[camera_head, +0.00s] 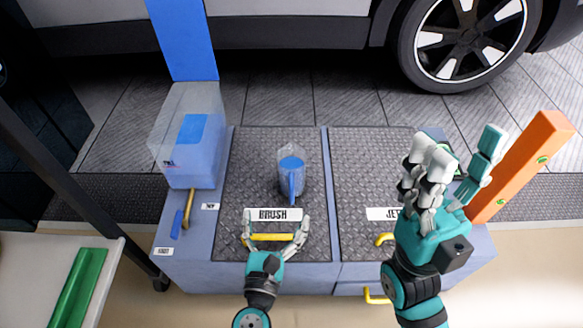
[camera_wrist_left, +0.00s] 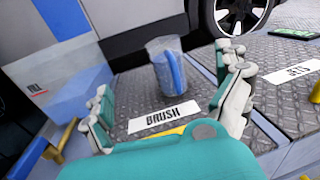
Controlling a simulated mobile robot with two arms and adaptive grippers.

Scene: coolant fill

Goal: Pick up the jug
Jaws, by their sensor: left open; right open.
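The jug (camera_head: 290,172) is a clear vessel with a blue handle, standing upright on the dark diamond-plate lid behind the BRUSH label. In the left wrist view the jug (camera_wrist_left: 166,68) stands ahead, beyond my open fingers. My left gripper (camera_head: 275,222) is open and empty, in front of the jug and apart from it, with its fingers spread around the BRUSH label and yellow handle in the picture. It also shows in the left wrist view (camera_wrist_left: 168,98). My right gripper (camera_head: 455,165) is open and empty, raised over the right-hand lid.
An orange post (camera_head: 522,165) rises at the right. The JETS label (camera_head: 385,213) is on the right lid. A car wheel (camera_head: 465,40) is behind. The plate around the jug is clear.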

